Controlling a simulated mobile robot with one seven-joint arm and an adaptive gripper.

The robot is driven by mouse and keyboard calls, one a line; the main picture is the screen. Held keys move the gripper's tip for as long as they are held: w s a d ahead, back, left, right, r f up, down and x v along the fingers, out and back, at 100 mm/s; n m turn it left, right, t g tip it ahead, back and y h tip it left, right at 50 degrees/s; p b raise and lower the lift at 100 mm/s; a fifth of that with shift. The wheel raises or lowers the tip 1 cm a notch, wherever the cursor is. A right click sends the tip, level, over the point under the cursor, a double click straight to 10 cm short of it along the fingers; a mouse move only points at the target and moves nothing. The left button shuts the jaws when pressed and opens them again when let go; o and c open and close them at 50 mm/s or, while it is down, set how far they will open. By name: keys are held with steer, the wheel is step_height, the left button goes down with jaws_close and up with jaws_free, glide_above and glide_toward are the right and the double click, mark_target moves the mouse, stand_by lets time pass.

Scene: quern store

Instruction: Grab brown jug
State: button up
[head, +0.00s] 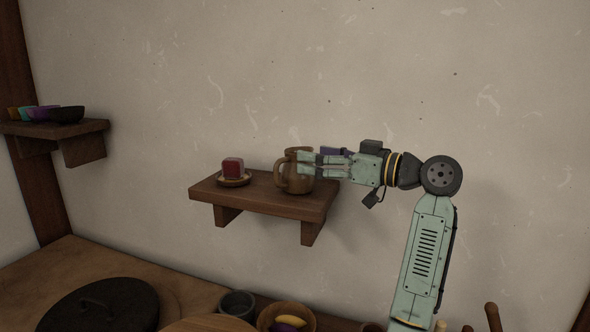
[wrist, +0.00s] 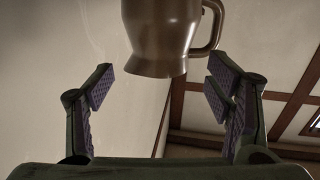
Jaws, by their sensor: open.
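The brown jug (head: 299,182) stands upright on a wooden wall shelf (head: 256,201), its handle toward the left in the head view. In the wrist view the jug (wrist: 163,38) is at the top, beyond the fingertips, with its handle on the right. My gripper (head: 318,163) reaches in from the right at the height of the jug's upper part and overlaps it in the head view. In the wrist view my gripper (wrist: 160,88) is open, with nothing between its pads. I cannot tell whether a finger touches the jug.
A red block (head: 233,167) sits on a small wooden dish (head: 234,182) left of the jug. Another wall shelf (head: 54,128) at far left holds several coloured bowls. Below are a dark round lid (head: 100,306), a grey bowl (head: 237,303) and a wooden bowl with fruit (head: 287,314).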

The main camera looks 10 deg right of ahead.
steer(key=x, duration=0.3)
steer(key=shift+a+r+p, duration=0.15)
steer(key=shift+p, duration=0.25)
steer(key=c, duration=1.4)
steer(key=shift+c, duration=0.2)
steer(key=shift+r, duration=0.15)
